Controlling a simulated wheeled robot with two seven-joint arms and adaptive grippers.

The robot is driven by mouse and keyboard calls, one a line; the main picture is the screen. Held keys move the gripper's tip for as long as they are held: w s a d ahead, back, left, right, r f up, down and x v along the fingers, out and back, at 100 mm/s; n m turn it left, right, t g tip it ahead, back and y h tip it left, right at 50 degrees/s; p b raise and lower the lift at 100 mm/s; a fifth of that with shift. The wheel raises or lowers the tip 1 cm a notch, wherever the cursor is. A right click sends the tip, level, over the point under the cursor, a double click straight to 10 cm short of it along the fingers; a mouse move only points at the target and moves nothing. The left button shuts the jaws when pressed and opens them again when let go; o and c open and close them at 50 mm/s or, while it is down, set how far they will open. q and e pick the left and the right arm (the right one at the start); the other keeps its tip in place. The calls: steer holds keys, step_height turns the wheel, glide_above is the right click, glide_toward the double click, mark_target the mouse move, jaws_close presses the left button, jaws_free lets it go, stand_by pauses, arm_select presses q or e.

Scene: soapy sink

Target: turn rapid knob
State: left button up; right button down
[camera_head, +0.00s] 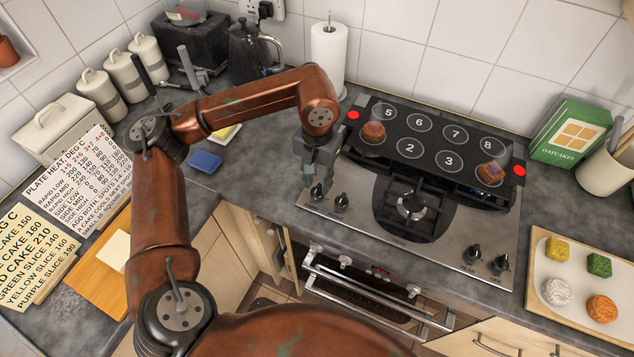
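The hob (377,222) has a steel panel with dark knobs along its front edge. Two knobs are at the left, one (341,202) clear to see and one (316,193) partly behind my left gripper. Two more, a knob (473,252) and another (501,266), are at the right. The knob labels are too small to read, so I cannot tell which is the rapid knob. My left gripper (319,185) points down over the left pair, its tips at the leftmost knob. Contact and finger gap are unclear. My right gripper is out of view.
A black plate (435,136) with numbered spots holds two browned cakes. A burner (412,206) sits before it. A paper towel roll (328,55) stands behind my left gripper. A tray (547,275) of coloured cakes lies right. Oven knobs and a handle (370,291) are below.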

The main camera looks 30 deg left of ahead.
mark_target(317, 187)
arm_select(q)
step_height(317, 187, up, 11)
stand_by(0.3)
stand_by(0.4)
